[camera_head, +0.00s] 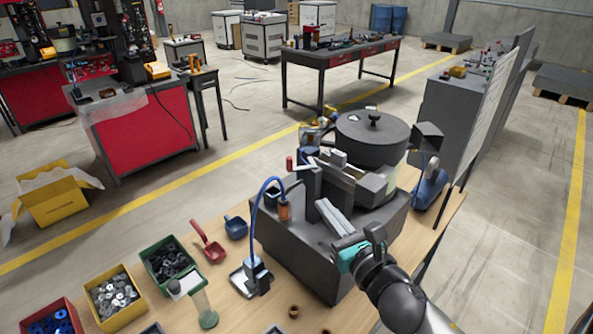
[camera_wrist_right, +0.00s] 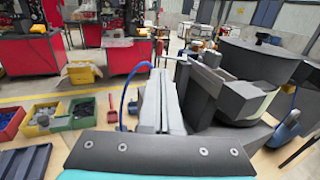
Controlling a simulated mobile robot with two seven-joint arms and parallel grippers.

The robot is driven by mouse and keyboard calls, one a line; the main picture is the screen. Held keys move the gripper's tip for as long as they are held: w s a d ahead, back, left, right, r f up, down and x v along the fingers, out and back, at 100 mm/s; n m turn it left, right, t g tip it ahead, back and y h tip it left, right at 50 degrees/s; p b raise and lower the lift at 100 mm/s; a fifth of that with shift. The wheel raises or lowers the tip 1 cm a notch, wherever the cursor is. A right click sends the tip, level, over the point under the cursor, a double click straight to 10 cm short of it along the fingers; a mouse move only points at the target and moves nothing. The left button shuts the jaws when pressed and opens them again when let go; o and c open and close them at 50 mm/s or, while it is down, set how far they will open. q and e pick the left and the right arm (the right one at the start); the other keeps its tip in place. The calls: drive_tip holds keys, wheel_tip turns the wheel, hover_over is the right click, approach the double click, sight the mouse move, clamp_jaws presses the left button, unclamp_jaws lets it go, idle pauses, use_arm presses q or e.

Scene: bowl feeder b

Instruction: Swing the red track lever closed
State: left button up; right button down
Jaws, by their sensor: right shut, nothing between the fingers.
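A small red handle (camera_head: 289,163), which looks like the track lever's grip, stands at the left end of the track assembly (camera_head: 340,173) on the bowl feeder. I cannot tell how far the lever is swung. My right gripper (camera_head: 323,204) is over the dark feeder base, nearer to me than the red handle and apart from it. Its two grey fingers lie together, empty, and also show in the right wrist view (camera_wrist_right: 160,74). My left gripper is out of view.
The dark feeder bowl (camera_head: 372,138) stands behind the track. A blue hose (camera_head: 256,205) arches over a small fixture left of my gripper. A red scoop (camera_head: 208,243), blue scoop (camera_head: 236,228) and parts bins (camera_head: 115,297) are on the table's left side.

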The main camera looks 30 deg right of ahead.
sight(287, 164)
drive_tip(key=w+p, duration=0.2)
drive_tip(key=w, duration=1.2)
drive_tip(key=shift+d, duration=0.2)
drive_tip(key=shift+w+a+m+h+b, duration=0.1)
drive_tip(key=shift+w+m+h+b, duration=0.25)
drive_tip(key=shift+m+h, duration=0.35)
drive_tip(key=shift+w+a+f+m+h+b, duration=0.15)
drive_tip(key=shift+w+m+h+b, duration=0.15)
drive_tip(key=shift+m+h+b, duration=0.55)
drive_tip(key=h, duration=0.1)
drive_tip(key=w+m+g+h+b, duration=0.1)
drive_tip(key=m+h+b, duration=0.1)
drive_tip(key=h, duration=0.1)
drive_tip(key=shift+w+a+g, duration=0.15)
drive_tip(key=shift+w+g, duration=0.15)
drive_tip(key=shift+g, duration=0.1)
drive_tip(key=w+m+g+h, duration=0.1)
drive_tip(key=w+d+m+h, duration=0.1)
drive_tip(key=w+m+g+h, duration=0.1)
drive_tip(key=w+h, duration=0.1)
drive_tip(key=shift+d+r+g, duration=0.2)
drive_tip(key=shift+d+g, duration=0.1)
drive_tip(key=shift+d, duration=0.1)
